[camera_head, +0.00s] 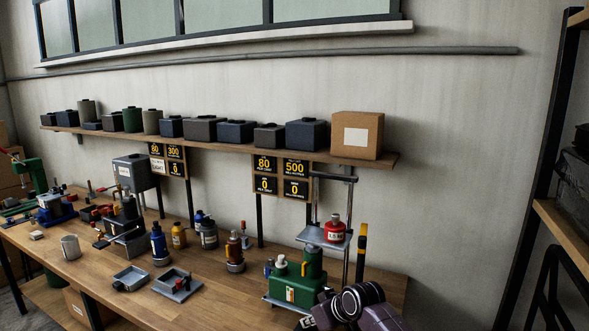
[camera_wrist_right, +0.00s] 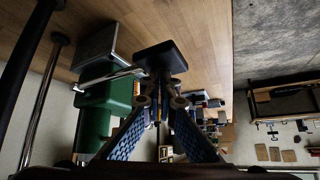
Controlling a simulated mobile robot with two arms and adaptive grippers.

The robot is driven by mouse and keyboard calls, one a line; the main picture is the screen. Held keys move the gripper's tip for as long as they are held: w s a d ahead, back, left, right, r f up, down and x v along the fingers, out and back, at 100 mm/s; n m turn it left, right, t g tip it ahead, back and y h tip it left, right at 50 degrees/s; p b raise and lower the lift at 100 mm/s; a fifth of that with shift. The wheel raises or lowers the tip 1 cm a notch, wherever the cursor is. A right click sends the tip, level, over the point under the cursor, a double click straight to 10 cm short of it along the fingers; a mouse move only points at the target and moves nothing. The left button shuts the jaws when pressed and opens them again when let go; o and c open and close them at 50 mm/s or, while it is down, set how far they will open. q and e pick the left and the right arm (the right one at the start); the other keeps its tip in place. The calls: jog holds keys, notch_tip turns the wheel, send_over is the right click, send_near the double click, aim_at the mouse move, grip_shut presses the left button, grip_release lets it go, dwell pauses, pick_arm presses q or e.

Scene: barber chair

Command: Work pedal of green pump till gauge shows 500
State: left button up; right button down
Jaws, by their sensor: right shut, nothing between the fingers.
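The green pump (camera_head: 298,284) stands at the near right end of the bench, under a frame with a plate that carries a red weight (camera_head: 334,228). Its green body (camera_wrist_right: 103,105) also shows in the right wrist view. A dark flat pedal pad (camera_wrist_right: 160,57) on a metal bar lies just past the fingertips of my right gripper (camera_wrist_right: 163,101); I cannot tell whether they touch. That gripper is shut and empty, and its tips are mostly hidden in the head view. The display board (camera_head: 281,176) shows 80 and 500 above, 0 and 0 below. My left gripper is not in view.
The wooden bench (camera_head: 215,288) holds grey trays (camera_head: 177,284), bottles (camera_head: 159,244) and other presses further left. A shelf with dark boxes and a cardboard box (camera_head: 357,135) runs along the wall. A black upright post with a yellow part (camera_head: 362,243) stands right of the pump.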

jog(key=shift+s+a+r, duration=0.1)
jog(key=shift+r, duration=0.1)
jog(key=shift+f, duration=0.1)
notch_tip(320, 180, up, 4)
jog(key=p, duration=0.3)
jog(key=shift+r+b, duration=0.25)
jog(key=shift+b, duration=0.1)
jog(key=shift+r, duration=0.8)
